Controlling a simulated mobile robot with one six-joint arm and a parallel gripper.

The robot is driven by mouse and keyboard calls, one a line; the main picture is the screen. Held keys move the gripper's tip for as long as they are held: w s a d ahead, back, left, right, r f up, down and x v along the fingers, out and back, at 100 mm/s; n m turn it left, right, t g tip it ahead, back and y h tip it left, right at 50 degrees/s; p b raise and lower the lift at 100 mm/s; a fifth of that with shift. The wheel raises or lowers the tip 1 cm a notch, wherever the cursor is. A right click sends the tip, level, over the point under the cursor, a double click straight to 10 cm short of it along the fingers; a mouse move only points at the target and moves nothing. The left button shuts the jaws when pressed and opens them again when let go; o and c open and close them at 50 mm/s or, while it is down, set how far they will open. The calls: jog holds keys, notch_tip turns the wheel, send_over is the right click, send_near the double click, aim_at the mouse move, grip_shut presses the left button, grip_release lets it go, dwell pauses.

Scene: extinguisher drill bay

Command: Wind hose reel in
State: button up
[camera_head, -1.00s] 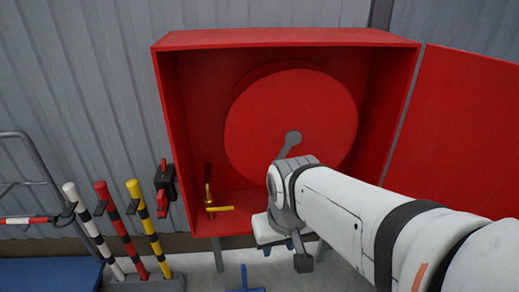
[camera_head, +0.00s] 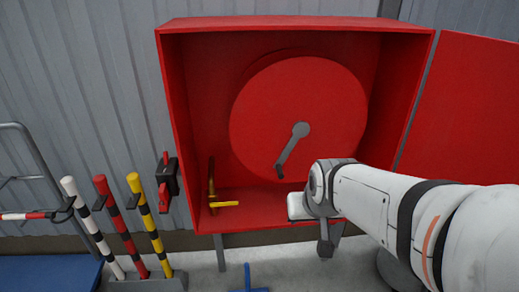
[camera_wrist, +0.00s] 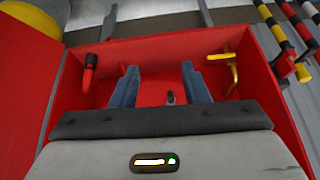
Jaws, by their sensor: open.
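The hose reel shows as a large red disc (camera_head: 335,105) inside the open red cabinet (camera_head: 185,130). A grey crank (camera_head: 291,148) runs from its hub down to the left and ends in a small dark handle (camera_head: 280,171). My gripper (camera_head: 299,207) is below and slightly right of this handle, apart from it in the head view, near the cabinet's lower front edge. In the wrist view my gripper (camera_wrist: 160,80) is open, with two blue-grey fingers spread apart. A small dark grey piece (camera_wrist: 170,97), probably part of the crank, appears between them, not visibly gripped.
A brass valve with yellow lever (camera_head: 222,204) stands at the cabinet's lower left. The cabinet door (camera_head: 465,115) is open on the right. Striped posts (camera_head: 150,225) and a red-black wall fitting (camera_head: 166,185) are left. The wrist view shows a red-black item (camera_wrist: 90,68) inside the cabinet.

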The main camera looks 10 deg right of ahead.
jog(key=w+f+m+t+b, duration=0.1)
jog(key=w+f+t+b, duration=0.25)
jog(key=w, duration=0.25)
jog(key=w+f+t+b, duration=0.2)
jog(key=w+f+b, duration=0.3)
jog(key=w, duration=0.2)
jog(key=m+t+b, duration=0.1)
jog(key=t+b, duration=0.5)
jog(key=b, duration=0.2)
send_near(281, 177)
jog(key=w+f, duration=0.1)
jog(key=w, duration=0.2)
jog(key=shift+w+t+b, duration=0.4)
jog(key=shift+w+t, duration=0.05)
jog(key=shift+w, duration=0.55)
jog(key=w, duration=0.6)
jog(key=shift+w+r, duration=0.1)
jog(key=shift+w, duration=0.25)
jog(key=shift+c, duration=0.4)
grip_shut()
